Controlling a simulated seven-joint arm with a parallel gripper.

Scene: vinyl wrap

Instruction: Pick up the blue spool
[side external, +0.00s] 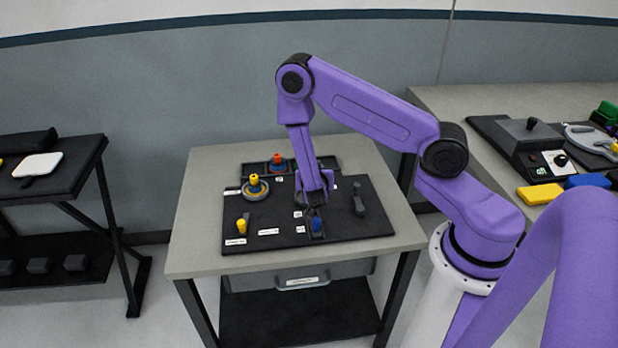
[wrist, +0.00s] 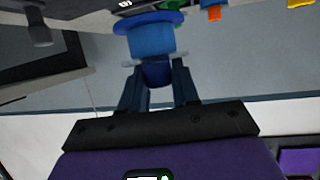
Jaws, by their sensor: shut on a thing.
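The blue spool (side external: 316,224) is at the front middle of the black board, just under my gripper (side external: 314,207) in the side view. In the wrist view the blue spool (wrist: 152,42) shows a wide round flange and a narrower body. My gripper (wrist: 156,72) is shut on its near end, with one dark finger on each side. The spool's far end is hidden. I cannot tell whether it touches the board or is slightly clear of it.
The black board (side external: 270,240) lies on a grey table (side external: 195,225). It also carries a yellow-topped round piece (side external: 254,184), a red-topped blue piece (side external: 278,161), a small yellow piece (side external: 242,225) and a dark upright handle (side external: 358,201). Other benches stand at left and right.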

